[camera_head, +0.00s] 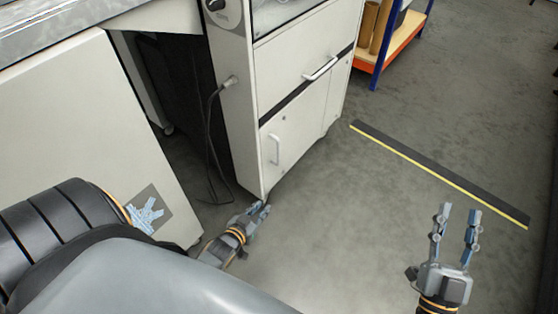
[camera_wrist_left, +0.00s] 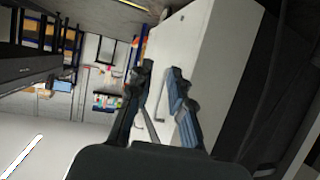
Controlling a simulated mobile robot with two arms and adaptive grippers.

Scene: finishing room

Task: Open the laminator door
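The laminator (camera_head: 238,110) is a tall white cabinet at the upper middle of the head view. Its low door (camera_head: 290,140) looks closed and has a pale upright handle (camera_head: 274,150). A wider panel above it carries a bar handle (camera_head: 320,68). My left gripper (camera_head: 260,208) is by the cabinet's lower front corner, apart from the door handle in the picture. In the left wrist view its fingers (camera_wrist_left: 160,72) are apart, with the white cabinet (camera_wrist_left: 190,42) beyond and a handle (camera_wrist_left: 160,104) showing between them. My right gripper (camera_head: 460,212) is open and empty over the floor, right of the cabinet.
A black cable (camera_head: 209,145) hangs from a plug on the cabinet's side. A white panel (camera_head: 85,130) stands at left. A black and yellow strip (camera_head: 440,172) lies on the floor. A blue and orange shelf (camera_head: 385,50) stands behind. The floor before the door is clear.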

